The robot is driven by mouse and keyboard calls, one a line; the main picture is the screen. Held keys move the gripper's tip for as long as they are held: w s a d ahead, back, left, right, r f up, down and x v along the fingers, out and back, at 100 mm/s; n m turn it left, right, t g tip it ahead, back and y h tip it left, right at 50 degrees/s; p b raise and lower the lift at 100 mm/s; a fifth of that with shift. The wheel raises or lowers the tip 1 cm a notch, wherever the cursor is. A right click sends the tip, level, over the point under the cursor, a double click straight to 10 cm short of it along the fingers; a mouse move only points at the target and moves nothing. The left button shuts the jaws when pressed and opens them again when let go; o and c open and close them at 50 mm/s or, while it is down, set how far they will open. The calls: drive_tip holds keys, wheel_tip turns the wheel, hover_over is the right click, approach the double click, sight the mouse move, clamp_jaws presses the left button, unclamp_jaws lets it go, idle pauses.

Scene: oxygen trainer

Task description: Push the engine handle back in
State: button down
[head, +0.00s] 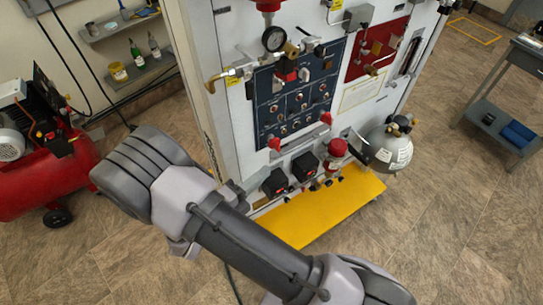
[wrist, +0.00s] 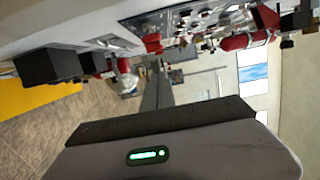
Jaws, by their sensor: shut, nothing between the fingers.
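The white oxygen trainer cabinet (head: 200,55) stands in the middle of the head view, with a dark blue control panel (head: 297,100). Two small red knobs, one left (head: 274,143) and one right (head: 325,118), sit along the panel's lower edge. I cannot tell which part is the engine handle. My gripper (wrist: 160,122) shows as a dark bar and grey body along the bottom of the wrist view. It is shut and empty. In the head view my arm hides it. Red fittings (wrist: 245,41) show beyond it in the wrist view, with no contact visible.
A yellow platform (head: 315,215) juts out below the cabinet. A silver tank (head: 388,150) stands at its right. A red compressor (head: 45,165) is at the left and a grey cart (head: 505,80) at the right. Open floor lies in front.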

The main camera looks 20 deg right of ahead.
drive_tip(key=v, duration=0.4)
drive_tip(key=shift+s+a+p, duration=0.15)
drive_tip(key=shift+s+p, duration=0.05)
drive_tip(key=shift+p, duration=0.15)
drive_tip(key=s+d+r+m+g+y+b, duration=0.2)
drive_tip(key=s+d+r+m+g+y, duration=0.6)
drive_tip(key=m, duration=1.4)
drive_tip(key=s+a+r+m+t+y, duration=0.1)
drive_tip(key=r+m+y, duration=0.3)
drive_tip(key=m, duration=0.8)
drive_tip(key=s+a+r+m+t+y+b, duration=0.1)
drive_tip(key=s+a+r+m+t+y, duration=0.1)
drive_tip(key=r+m, duration=0.6)
drive_tip(key=s+m+t+y, duration=0.1)
drive_tip(key=s+m+y, duration=0.1)
drive_tip(key=m+y, duration=0.1)
drive_tip(key=shift+m+t, duration=0.3)
drive_tip(key=shift+m, duration=0.5)
